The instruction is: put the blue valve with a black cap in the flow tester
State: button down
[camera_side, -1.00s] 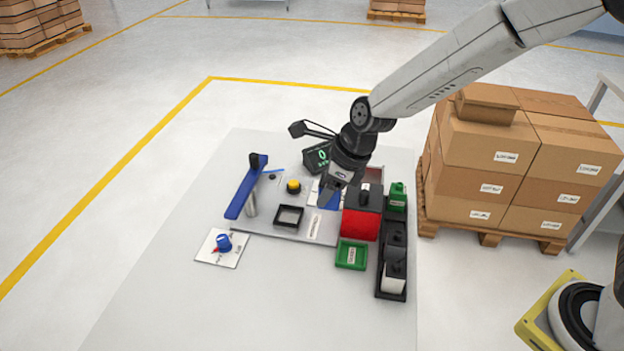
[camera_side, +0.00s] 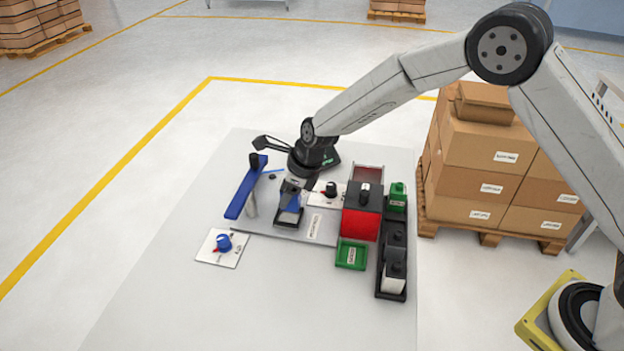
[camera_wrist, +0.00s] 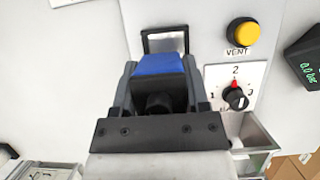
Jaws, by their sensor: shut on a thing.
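My gripper (camera_side: 289,207) is shut on the blue valve (camera_side: 292,202). In the wrist view the valve (camera_wrist: 160,65) sits between the two fingers (camera_wrist: 158,85), and a round black part, likely its cap, shows towards the gripper body. The flow tester is a grey plate (camera_side: 268,226) with a square black-rimmed nest (camera_side: 287,224), a blue lever (camera_side: 245,190) on a post and a dial (camera_wrist: 235,97) marked 1, 2, 3. The valve is over the nest, whose far rim (camera_wrist: 166,32) shows past it. I cannot tell whether the valve touches the nest.
The yellow VENT button (camera_wrist: 242,33) and a dark display (camera_wrist: 303,55) are right of the nest. A red-and-black box (camera_side: 361,222), a green tray (camera_side: 351,255) and a black rack (camera_side: 391,270) stand right. A card with a blue knob (camera_side: 224,243) lies front left.

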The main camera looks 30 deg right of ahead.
jog(key=shift+w+a+f, duration=0.1)
jog(key=shift+w+f, duration=0.25)
jog(key=shift+f, duration=0.1)
jog(key=shift+w+f, duration=0.15)
jog(key=shift+f, duration=0.05)
jog(key=shift+w+a+f, duration=0.1)
jog(key=shift+f, duration=1.45)
jog(key=shift+f, duration=0.1)
jog(key=shift+c, duration=0.4)
grip_release()
